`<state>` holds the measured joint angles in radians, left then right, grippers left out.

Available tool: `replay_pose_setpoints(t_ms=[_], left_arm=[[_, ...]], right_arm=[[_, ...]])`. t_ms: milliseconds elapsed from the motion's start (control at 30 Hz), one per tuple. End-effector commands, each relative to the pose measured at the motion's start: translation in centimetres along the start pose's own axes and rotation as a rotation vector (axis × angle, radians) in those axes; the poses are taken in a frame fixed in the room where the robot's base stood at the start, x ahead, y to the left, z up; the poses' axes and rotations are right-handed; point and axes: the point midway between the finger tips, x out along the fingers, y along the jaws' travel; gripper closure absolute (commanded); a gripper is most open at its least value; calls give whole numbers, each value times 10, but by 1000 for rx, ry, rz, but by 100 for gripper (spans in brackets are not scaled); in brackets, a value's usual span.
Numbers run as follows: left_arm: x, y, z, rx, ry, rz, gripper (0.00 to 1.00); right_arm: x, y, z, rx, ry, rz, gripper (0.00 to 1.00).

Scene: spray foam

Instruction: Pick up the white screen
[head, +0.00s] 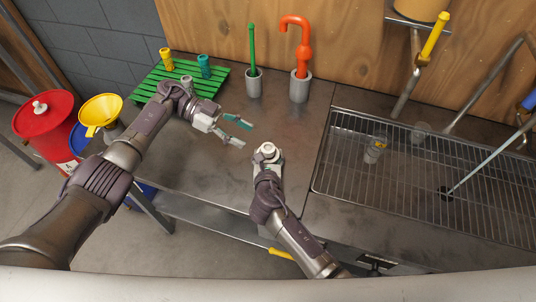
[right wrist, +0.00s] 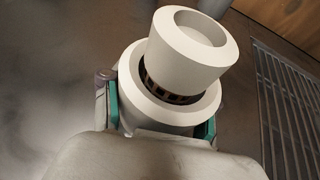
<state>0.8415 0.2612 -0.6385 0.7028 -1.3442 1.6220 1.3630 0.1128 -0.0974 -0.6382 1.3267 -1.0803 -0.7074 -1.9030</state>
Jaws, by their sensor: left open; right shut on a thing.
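The white screen (head: 267,149) is a white round piece in my right gripper (head: 267,162), over the steel table's front part. In the right wrist view the white screen (right wrist: 187,45) shows a wide lower ring, a dark slotted band and a flared cap with a shallow hollow top. The teal-lined fingers of my right gripper (right wrist: 160,115) press on both sides of its lower ring. It leans a little to the right in that view. I cannot tell whether it touches the table. My left gripper (head: 241,132) is open and empty, to the upper left of the screen.
A green rack (head: 180,78) with yellow and teal pieces stands at the back left. Grey cups hold a green stick (head: 252,50) and an orange hooked tube (head: 304,55). A wire-grid sink (head: 440,190) is on the right. A red drum (head: 45,125) and yellow funnel (head: 100,112) stand left.

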Motion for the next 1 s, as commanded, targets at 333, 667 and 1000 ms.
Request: replay_pose_setpoints(t_ms=[333,667,1000], left_arm=[[29,0,1,-1,-1,1,48],[72,0,2,0,-1,0,48],[73,0,2,-1,-3,0,70]], right_arm=[[0,0,0,0,1,-1,76],[0,0,0,0,1,0,76],[0,0,0,0,0,0,76]])
